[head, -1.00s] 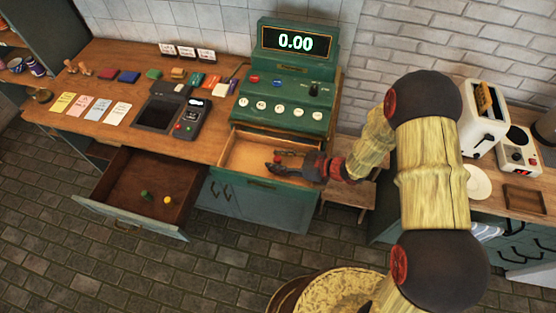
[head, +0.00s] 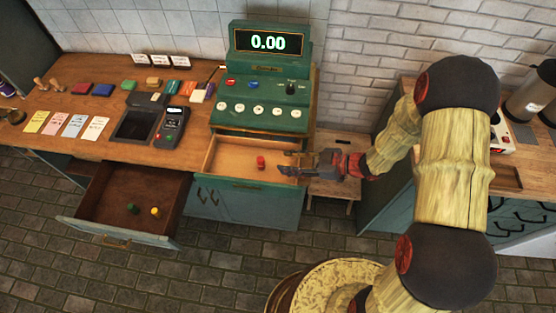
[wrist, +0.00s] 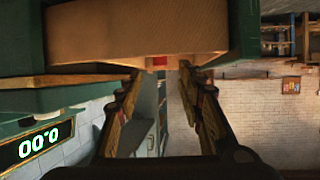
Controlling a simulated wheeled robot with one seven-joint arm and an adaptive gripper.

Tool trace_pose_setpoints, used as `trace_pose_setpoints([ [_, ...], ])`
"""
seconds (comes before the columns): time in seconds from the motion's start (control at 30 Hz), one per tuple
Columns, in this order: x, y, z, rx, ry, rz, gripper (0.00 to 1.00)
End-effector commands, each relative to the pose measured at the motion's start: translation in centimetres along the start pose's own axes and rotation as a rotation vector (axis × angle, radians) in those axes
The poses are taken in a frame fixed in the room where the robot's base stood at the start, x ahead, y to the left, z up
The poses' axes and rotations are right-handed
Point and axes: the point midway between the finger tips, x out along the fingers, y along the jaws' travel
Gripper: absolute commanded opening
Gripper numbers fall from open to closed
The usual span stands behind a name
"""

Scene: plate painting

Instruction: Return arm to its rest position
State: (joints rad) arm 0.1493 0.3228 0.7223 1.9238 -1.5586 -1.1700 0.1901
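My gripper (head: 288,163) is at the right edge of the open cash register drawer (head: 230,160) in the head view, reaching in from the right. In the wrist view my gripper (wrist: 162,75) has its two fingers spread apart, with nothing between them. A small red object (head: 261,162) lies in the drawer, left of the fingertips and apart from them. A small red patch (wrist: 158,62) also shows beyond the fingers in the wrist view. My arm is stretched out across the right of the head view.
The green cash register (head: 262,90) stands above the drawer and reads 0.00. A lower drawer (head: 130,200) is open at the left with a green and a yellow piece in it. A card terminal (head: 172,125) and coloured notes lie on the counter. A wooden stool (head: 335,185) stands right of the drawer.

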Motion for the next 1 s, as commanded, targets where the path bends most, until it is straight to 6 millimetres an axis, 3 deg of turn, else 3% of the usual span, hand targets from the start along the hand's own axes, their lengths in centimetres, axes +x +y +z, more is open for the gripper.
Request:
trace_pose_setpoints([
  [0.17, -0.9, -0.1, 0.0, 0.001, -0.001, 0.0, 0.38],
  [0.73, -1.0, -0.1, -0.1, 0.0, -0.001, -0.001, 0.38],
  [1.0, -2.6, -0.1, -4.0, 0.0, 0.0, -0.001, 0.38],
])
